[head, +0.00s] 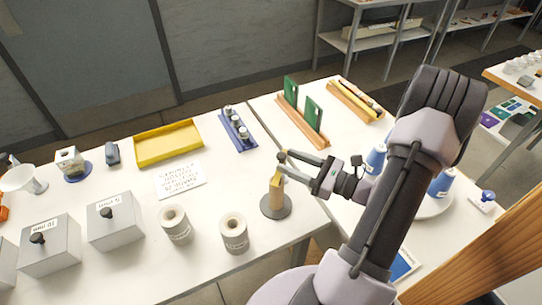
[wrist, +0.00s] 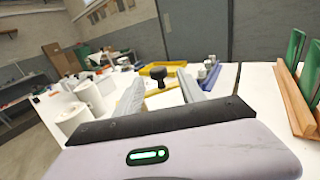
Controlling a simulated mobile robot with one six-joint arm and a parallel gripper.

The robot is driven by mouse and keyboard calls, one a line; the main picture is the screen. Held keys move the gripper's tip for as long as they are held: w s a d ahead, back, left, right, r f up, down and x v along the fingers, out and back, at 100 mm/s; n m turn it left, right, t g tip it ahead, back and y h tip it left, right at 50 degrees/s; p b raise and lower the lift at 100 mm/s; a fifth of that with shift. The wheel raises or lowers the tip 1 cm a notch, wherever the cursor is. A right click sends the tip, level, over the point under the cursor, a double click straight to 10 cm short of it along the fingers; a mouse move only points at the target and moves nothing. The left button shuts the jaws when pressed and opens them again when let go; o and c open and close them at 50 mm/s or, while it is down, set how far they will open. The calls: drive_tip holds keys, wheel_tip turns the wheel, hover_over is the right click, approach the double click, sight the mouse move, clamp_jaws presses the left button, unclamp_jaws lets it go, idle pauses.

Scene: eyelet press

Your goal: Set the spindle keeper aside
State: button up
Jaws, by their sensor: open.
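A small stand with a round grey base (head: 276,206) and a tan upright post (head: 275,186) stands near the table's front edge. A dark knob (head: 281,156) sits at the post's top; I take it to be the spindle keeper. My gripper (head: 284,163) reaches in from the right at the height of the post's top. In the wrist view the knob (wrist: 158,73) shows between the two fingertips of my open gripper (wrist: 160,80), with gaps on both sides. I cannot tell how deep it is between them. The lower post is hidden there.
Two white rolls (head: 175,226) (head: 234,235) and grey lidded boxes (head: 114,226) stand left of the stand. A yellow tray (head: 167,143), a blue rack (head: 238,130) and a wooden rack with green plates (head: 303,122) lie behind. The table by the paper sheet (head: 181,181) is fairly clear.

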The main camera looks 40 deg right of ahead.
drive_tip(key=x, duration=0.6)
drive_tip(key=shift+w+b, duration=0.25)
drive_tip(key=shift+b, duration=0.2)
drive_tip(key=shift+a, duration=0.1)
clamp_jaws()
idle(0.8)
